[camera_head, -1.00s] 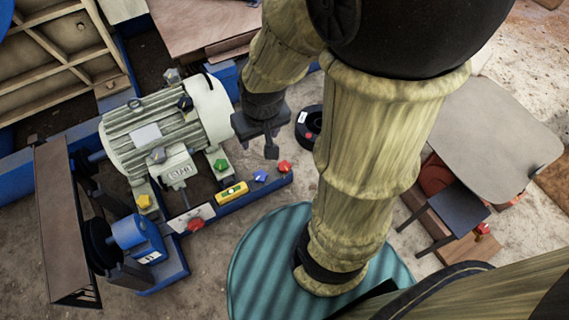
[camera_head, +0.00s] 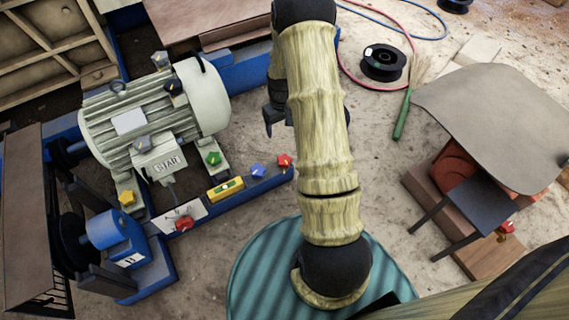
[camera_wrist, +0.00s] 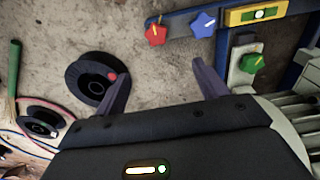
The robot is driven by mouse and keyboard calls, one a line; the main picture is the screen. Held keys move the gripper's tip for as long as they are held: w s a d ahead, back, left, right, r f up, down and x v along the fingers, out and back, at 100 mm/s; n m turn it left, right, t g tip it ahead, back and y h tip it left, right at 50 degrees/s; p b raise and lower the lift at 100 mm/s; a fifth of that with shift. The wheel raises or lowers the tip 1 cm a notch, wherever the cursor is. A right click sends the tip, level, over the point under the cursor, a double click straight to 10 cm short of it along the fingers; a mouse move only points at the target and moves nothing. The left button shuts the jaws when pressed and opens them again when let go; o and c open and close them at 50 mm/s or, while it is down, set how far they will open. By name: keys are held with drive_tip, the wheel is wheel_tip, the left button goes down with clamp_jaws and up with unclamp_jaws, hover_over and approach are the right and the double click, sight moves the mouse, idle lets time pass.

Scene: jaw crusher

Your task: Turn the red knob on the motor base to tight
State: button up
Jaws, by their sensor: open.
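The grey motor (camera_head: 150,115) sits on a blue base (camera_head: 235,195) at the left of the head view. One red knob (camera_head: 285,160) is at the right end of the base's front rail, and it also shows in the wrist view (camera_wrist: 156,33). Another red knob (camera_head: 183,223) sits by a white marked plate (camera_head: 180,213). My gripper (camera_head: 273,120) is open and empty, partly hidden by my arm, behind the rail-end red knob. In the wrist view my gripper's fingers (camera_wrist: 162,85) point toward that knob, apart from it.
A blue knob (camera_head: 258,171), yellow level (camera_head: 225,188) and green knob (camera_head: 213,158) are near the rail-end red knob. A black spool (camera_wrist: 97,82) lies on the floor close to my left finger. A grey-topped table (camera_head: 490,110) stands right.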

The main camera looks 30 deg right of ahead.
sight(285, 159)
drive_tip(key=f, duration=0.2)
drive_tip(key=d+f, duration=0.1)
drive_tip(key=shift+w+d, duration=0.1)
drive_tip(key=shift+w, duration=0.15)
drive_tip(key=shift+r, duration=0.1)
wheel_tip(285, 159, down, 18)
drive_tip(key=b, duration=1)
drive_tip(key=shift+r, duration=0.25)
drive_tip(key=shift+s, duration=0.1)
drive_tip(key=shift+c, duration=0.4)
drive_tip(key=c, duration=0.9)
drive_tip(key=shift+r, duration=0.1)
